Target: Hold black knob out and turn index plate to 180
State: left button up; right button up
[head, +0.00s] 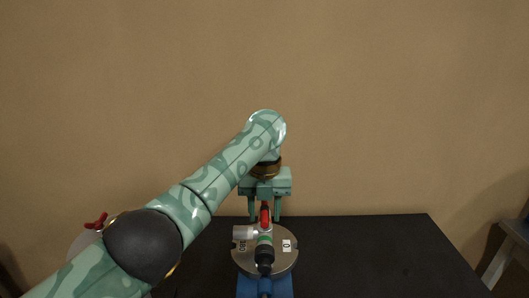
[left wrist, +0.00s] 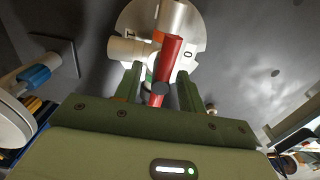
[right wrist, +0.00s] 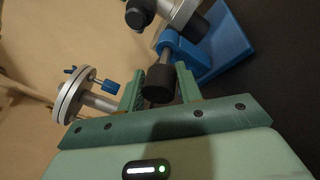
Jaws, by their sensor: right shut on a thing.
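The round metal index plate (head: 244,264) sits on a blue stand (head: 279,287), with a "0" label at right and "180" at left. A red handle (head: 265,216) rises behind the plate's fittings. My left gripper (head: 264,214) is open, with its fingers on either side of the red handle. In the left wrist view the red handle (left wrist: 172,58) passes between the fingers, with gaps beside it. In the right wrist view my right gripper (right wrist: 160,88) is shut on the black knob (right wrist: 160,84), whose grey stem shows outside a blue collar. My right gripper is hidden in the head view.
The black table top (head: 380,250) is clear right of the plate. A red-handled fitting (head: 96,221) stands at the left, partly behind my left arm. A stool (head: 505,255) is at the right edge. A grey flange (right wrist: 72,97) with blue parts shows in the right wrist view.

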pick_arm(q)
jog(key=shift+c, duration=0.3)
pick_arm(e)
jog(key=shift+f, duration=0.15)
pick_arm(q)
grip_shut()
jog(key=n, duration=0.4)
jog(key=shift+n, duration=0.4)
jog(key=n, duration=0.4)
jog(key=shift+n, duration=0.3)
jog(key=shift+o, duration=0.3)
grip_release()
pick_arm(e)
jog(key=shift+s, duration=0.1)
pick_arm(q)
jog(key=shift+r, duration=0.1)
